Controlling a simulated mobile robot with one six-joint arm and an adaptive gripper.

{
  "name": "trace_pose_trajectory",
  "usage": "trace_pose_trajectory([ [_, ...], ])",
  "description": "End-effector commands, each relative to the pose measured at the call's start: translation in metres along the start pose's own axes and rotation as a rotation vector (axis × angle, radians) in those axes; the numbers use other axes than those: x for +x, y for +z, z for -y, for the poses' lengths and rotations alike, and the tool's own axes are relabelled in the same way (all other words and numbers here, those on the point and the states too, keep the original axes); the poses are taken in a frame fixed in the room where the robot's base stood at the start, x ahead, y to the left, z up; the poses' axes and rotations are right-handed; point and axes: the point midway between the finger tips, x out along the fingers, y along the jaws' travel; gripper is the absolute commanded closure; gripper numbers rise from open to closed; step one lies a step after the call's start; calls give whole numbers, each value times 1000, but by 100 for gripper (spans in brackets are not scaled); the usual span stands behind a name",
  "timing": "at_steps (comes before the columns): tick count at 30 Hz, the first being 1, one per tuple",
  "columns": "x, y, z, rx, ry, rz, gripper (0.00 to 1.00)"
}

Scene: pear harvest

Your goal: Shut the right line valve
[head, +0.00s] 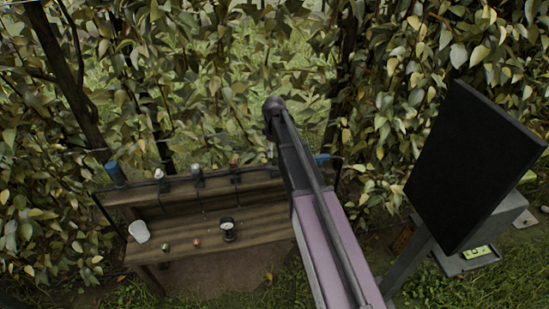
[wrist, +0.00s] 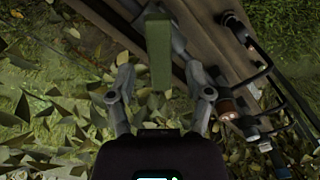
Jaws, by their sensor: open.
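A dark pipe line with several fittings runs along the back of a wooden bench (head: 185,206) in the head view. A blue-handled part, seemingly a valve, stands at its left end (head: 115,173). Another blue part, perhaps the right line valve (head: 322,160), shows at the right end, partly hidden by my arm. In the wrist view my gripper (wrist: 162,82) is open, its fingers apart above the bench edge. A long green block (wrist: 159,52) shows between and beyond the fingers; I cannot tell what it is. The head view does not show my gripper.
Pipes with a copper-coloured fitting (wrist: 227,108) lie right of the fingers. The bench holds a pressure gauge (head: 228,230), a white cup (head: 139,231) and small fittings. A dark panel (head: 470,165) stands at the right. Leafy branches close off the back.

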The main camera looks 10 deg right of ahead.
Motion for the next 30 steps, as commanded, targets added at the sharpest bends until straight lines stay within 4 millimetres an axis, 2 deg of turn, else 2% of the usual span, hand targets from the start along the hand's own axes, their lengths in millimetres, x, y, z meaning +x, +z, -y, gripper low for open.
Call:
trace_pose_trajectory([
  [1,7,0,0,0,0,0,34],
  [7,16,0,0,0,0,0,34],
  [22,19,0,0,0,0,0,34],
  [23,19,0,0,0,0,0,37],
  [27,19,0,0,0,0,0,79],
  [29,19,0,0,0,0,0,97],
  [30,19,0,0,0,0,0,100],
])
